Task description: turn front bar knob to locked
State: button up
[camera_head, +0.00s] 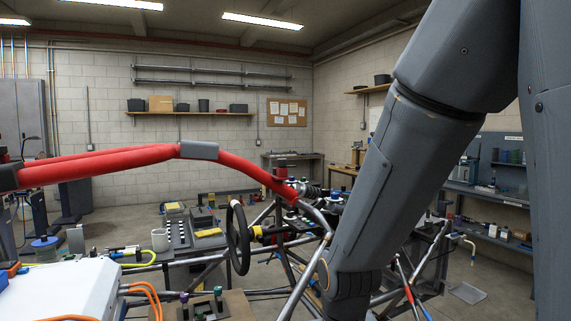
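The tube chassis (308,266) stands right of centre, with bare grey tubes. A red padded bar (110,164) with a grey sleeve runs across the left half and slopes down to it. Several small dark and pale fittings (291,202) sit near the bar's lower right end. I cannot tell whether one is the front bar knob, nor how any knob is turned. My arm comes down from the upper right and covers part of the chassis. Its lower end is at the bottom of the picture, and my gripper does not show.
A black steering wheel (238,236) stands left of the chassis tubes. A white box (62,289) with orange cables is at the lower left. Shelving (487,191) stands at the right. Some bare floor shows behind the chassis.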

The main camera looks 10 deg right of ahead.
aim_at(281, 162)
jog(key=z, duration=0.25)
jog(key=k, duration=0.1)
jog(key=u, duration=1)
jog(key=i, duration=0.55)
jog(key=z, duration=0.25)
